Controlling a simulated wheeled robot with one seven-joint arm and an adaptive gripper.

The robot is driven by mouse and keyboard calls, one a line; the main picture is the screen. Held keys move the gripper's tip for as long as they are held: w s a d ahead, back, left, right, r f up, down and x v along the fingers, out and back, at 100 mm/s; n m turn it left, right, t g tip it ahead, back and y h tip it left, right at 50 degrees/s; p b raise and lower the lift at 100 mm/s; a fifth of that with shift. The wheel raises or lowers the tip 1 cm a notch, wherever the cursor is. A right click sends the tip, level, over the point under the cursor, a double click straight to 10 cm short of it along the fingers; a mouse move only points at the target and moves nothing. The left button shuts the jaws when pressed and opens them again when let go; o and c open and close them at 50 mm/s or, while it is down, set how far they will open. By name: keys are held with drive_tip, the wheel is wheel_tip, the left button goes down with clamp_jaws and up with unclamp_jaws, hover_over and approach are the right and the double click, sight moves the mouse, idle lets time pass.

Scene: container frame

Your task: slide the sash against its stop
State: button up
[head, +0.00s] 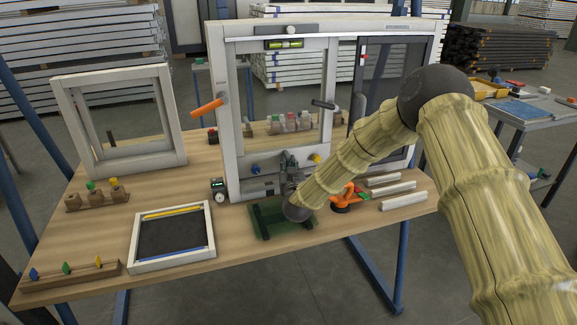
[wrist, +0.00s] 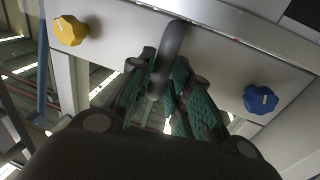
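The sash (head: 331,75) is a pale framed panel in the upright white window frame (head: 215,110). In the head view my gripper (head: 288,160) is partly hidden by my arm. I cannot make out the stop.
A dark screen panel (head: 395,75) fills the frame's right side. On the wooden table (head: 240,235) lie a small tray frame (head: 139,265), a green stand (head: 265,222), an orange tool (head: 343,200) and white strips (head: 403,200). An empty frame (head: 70,110) stands at left.

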sight(299, 155)
clamp_jaws()
drive_tip(key=shift+w+d+b, duration=0.2)
drive_tip(key=shift+w+d, duration=0.05)
drive_tip(key=shift+d, duration=0.55)
drive_tip(key=shift+w+d+b, duration=0.2)
drive_tip(key=shift+w+d, duration=0.05)
drive_tip(key=shift+d, duration=0.5)
drive_tip(key=shift+w+d+b, duration=0.2)
drive_tip(key=shift+w+d, duration=0.05)
drive_tip(key=shift+d, duration=0.55)
drive_tip(key=shift+a, duration=0.1)
drive_tip(key=o, duration=0.7)
unclamp_jaws()
drive_tip(key=shift+s+a, duration=0.1)
drive_tip(key=shift+c, duration=0.2)
drive_tip(key=s, duration=0.4)
drive_tip(key=s+d, duration=0.1)
drive_tip(key=s, duration=0.7)
drive_tip(key=shift+d, duration=0.25)
